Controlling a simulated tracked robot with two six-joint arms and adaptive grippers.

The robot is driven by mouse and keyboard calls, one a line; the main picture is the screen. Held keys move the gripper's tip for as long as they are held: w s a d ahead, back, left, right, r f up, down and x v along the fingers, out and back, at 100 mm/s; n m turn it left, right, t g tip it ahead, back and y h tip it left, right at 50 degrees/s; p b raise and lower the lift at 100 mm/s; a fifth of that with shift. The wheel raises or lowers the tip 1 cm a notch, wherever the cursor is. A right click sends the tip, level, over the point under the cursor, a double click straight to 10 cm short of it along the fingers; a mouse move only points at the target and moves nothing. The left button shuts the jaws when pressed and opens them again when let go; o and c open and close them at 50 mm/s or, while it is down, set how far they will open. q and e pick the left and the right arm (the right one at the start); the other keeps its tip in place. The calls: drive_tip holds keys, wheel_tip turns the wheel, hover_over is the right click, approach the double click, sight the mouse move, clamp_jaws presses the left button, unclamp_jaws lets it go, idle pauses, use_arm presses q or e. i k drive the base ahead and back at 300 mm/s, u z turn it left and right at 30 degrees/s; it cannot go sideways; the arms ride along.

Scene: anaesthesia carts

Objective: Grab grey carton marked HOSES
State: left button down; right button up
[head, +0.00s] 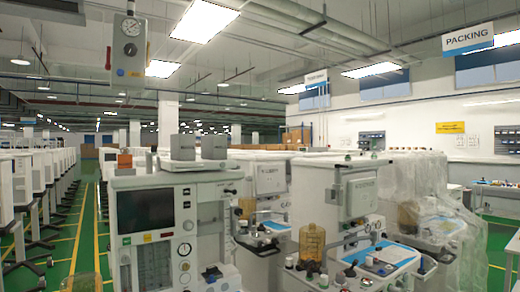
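I can make out no grey carton marked HOSES in the head view. Two small grey box-shaped units, a left one (182,147) and a right one (214,147), sit on top of the nearest cart; I can read no marking on them. Neither of my grippers shows in this view.
The nearest anaesthesia cart (123,183) with a dark screen stands ahead. Another cart (320,185) with a cluttered worktop is to its right, with plastic-wrapped carts (415,170) beyond. A green aisle with yellow lines (88,225) runs clear at left. A gauge box (129,47) hangs overhead.

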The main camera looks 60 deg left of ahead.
sight(213, 147)
drive_tip(key=z, duration=0.15)
drive_tip(key=i, duration=2.65)
drive_tip(key=z, duration=0.25)
drive_tip(key=i, duration=0.55)
drive_tip(key=u, duration=2.35)
drive_tip(key=i, duration=0.3)
drive_tip(key=u, duration=2.65)
drive_tip(key=k, duration=0.15)
drive_tip(key=z, duration=0.15)
